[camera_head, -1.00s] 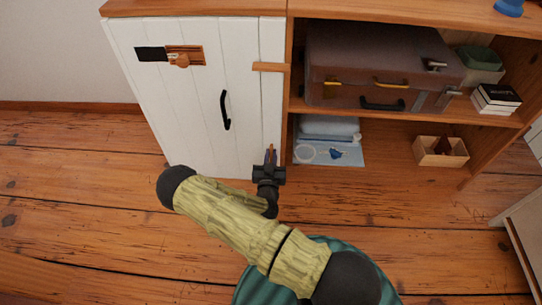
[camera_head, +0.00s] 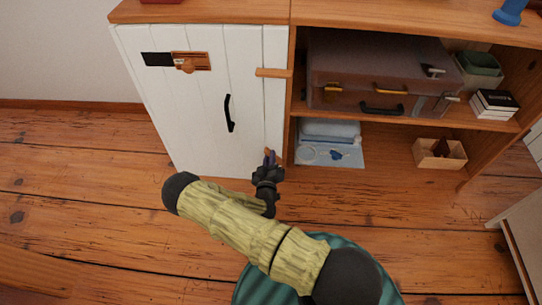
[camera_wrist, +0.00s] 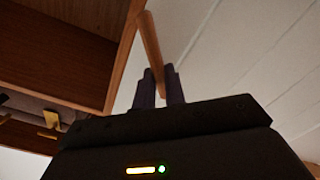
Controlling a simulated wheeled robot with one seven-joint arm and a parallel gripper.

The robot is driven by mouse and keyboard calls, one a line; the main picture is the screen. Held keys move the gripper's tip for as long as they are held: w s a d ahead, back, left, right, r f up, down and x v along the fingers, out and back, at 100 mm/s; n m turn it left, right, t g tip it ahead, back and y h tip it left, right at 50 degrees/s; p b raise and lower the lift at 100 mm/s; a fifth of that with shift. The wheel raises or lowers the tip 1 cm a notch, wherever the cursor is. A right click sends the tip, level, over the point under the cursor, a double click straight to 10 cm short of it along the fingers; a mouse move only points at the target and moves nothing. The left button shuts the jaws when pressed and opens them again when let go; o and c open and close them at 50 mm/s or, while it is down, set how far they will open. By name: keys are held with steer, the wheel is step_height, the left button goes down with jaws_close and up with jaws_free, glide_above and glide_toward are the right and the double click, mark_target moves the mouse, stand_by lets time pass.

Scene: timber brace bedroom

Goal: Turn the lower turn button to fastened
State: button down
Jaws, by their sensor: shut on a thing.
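The lower turn button (camera_wrist: 151,42) is a slim wooden bar in the wrist view. My gripper (camera_wrist: 159,88) is shut on it, with one dark finger on each side of its near end. Its far end slants up and left toward the wooden cabinet edge. In the head view my gripper (camera_head: 269,157) is at the lower right corner of the white door (camera_head: 195,110), and the button there is mostly hidden by the fingers. The upper turn button (camera_head: 273,72) lies level across the door edge and the wooden frame.
The door has a black handle (camera_head: 229,113) and a wooden slide bolt (camera_head: 190,61). Right of it, open shelves hold a brown suitcase (camera_head: 350,72), folded blue cloth (camera_head: 330,130), books (camera_head: 493,103) and a small wooden box (camera_head: 440,153).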

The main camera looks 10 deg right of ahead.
steer(key=shift+w+a+f+n+b, duration=0.1)
steer(key=shift+f+n, duration=0.15)
steer(key=shift+n, duration=1.45)
steer(key=shift+w+a+f+n+b, duration=0.1)
steer(key=shift+a+f+n+b, duration=0.1)
steer(key=shift+n, duration=1.5)
steer(key=shift+w+a+f+n+b, duration=0.1)
steer(key=shift+f+n, duration=0.15)
steer(key=shift+n, duration=1.45)
steer(key=c, duration=1.5)
jaws_free()
steer(key=shift+s, duration=0.1)
steer(key=shift+o, duration=0.2)
